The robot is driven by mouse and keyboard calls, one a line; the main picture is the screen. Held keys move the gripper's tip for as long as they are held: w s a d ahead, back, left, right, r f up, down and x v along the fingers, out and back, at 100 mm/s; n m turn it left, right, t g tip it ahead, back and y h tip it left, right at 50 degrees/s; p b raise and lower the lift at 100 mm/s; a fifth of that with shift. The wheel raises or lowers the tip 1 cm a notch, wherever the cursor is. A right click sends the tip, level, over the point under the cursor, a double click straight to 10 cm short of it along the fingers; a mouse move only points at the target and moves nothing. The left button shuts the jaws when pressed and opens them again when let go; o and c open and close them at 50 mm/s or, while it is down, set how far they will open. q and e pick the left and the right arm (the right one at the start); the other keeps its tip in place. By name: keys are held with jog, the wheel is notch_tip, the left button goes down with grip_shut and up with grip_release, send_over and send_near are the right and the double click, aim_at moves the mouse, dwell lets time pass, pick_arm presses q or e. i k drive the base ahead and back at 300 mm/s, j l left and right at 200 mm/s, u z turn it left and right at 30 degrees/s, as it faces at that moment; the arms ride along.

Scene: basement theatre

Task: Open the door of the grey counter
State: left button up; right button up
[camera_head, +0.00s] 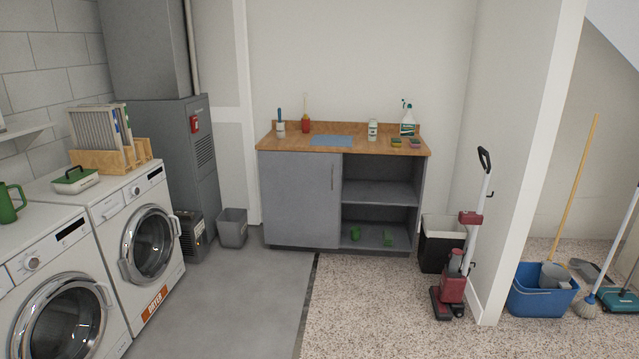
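The grey counter (264,205) stands against the back wall under a wooden top. Its grey door (298,200) covers the left half and is closed, with a thin vertical handle (332,178) near its right edge. The right half is an open bay with a shelf (380,192); a green cup (355,233) and another small green item (387,238) sit on its floor. What is behind the door is hidden. Neither of my grippers shows in the head view.
A grey bin (232,228) stands left of the counter; a black-and-white bin (434,245) and a red upright vacuum (453,285) stand to its right. White laundry machines (120,207) line the left. Bottles and sponges stand on the countertop. The floor before the door (245,290) is clear.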

aim_at(300, 190)
jog(key=i, duration=1.9)
